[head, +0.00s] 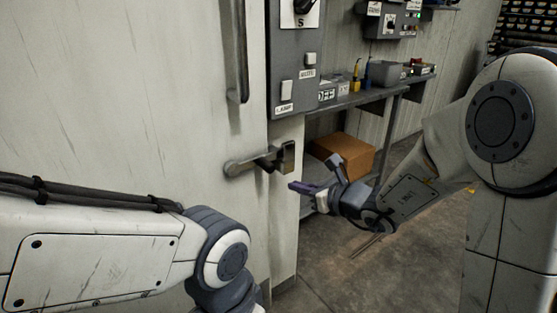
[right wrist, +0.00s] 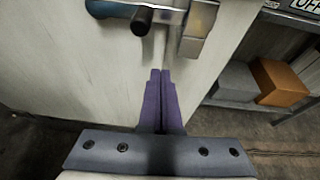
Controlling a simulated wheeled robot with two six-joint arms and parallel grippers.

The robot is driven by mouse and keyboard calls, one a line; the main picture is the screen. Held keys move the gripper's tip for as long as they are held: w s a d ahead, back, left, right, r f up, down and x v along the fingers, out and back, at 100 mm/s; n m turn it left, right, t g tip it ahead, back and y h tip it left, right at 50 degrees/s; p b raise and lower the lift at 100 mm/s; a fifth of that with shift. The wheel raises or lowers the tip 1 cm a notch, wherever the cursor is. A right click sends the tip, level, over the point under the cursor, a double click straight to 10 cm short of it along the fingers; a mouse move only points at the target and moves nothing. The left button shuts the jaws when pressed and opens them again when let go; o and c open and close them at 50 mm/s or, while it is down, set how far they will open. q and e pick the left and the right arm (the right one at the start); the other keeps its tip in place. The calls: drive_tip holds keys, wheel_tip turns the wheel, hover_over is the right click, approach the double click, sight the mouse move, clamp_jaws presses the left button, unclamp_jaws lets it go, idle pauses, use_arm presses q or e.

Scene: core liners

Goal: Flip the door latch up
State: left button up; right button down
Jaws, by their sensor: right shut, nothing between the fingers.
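The door latch (head: 258,160) is a metal lever on the pale door (head: 180,80). It lies nearly level, with a blocky catch (head: 288,156) at its right end. In the right wrist view the latch (right wrist: 115,8) crosses the top, with a dark round knob below it and the catch (right wrist: 200,28) at its right. My right gripper (head: 292,187) is below and to the right of the latch in the head view. Its purple fingers (right wrist: 161,75) are together and empty, with their tips just below the latch; contact cannot be told. My left gripper is out of view.
A vertical door handle (head: 238,50) is above the latch. A grey control panel (head: 294,60) is beside the door. A workbench (head: 365,98) with small items stands behind, with a cardboard box (head: 343,153) under it. The floor (head: 350,260) at lower right looks clear.

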sight(279, 165)
drive_tip(key=shift+w+d+m, duration=0.3)
drive_tip(key=shift+d, duration=0.05)
drive_tip(key=w+a, duration=0.1)
drive_tip(key=w, duration=0.1)
drive_tip(key=w+a, duration=0.2)
drive_tip(key=w, duration=0.1)
drive_tip(key=w+a, duration=0.2)
drive_tip(key=shift+w+a+f, duration=0.15)
drive_tip(key=shift+w+a, duration=0.1)
drive_tip(key=shift+r, duration=0.55)
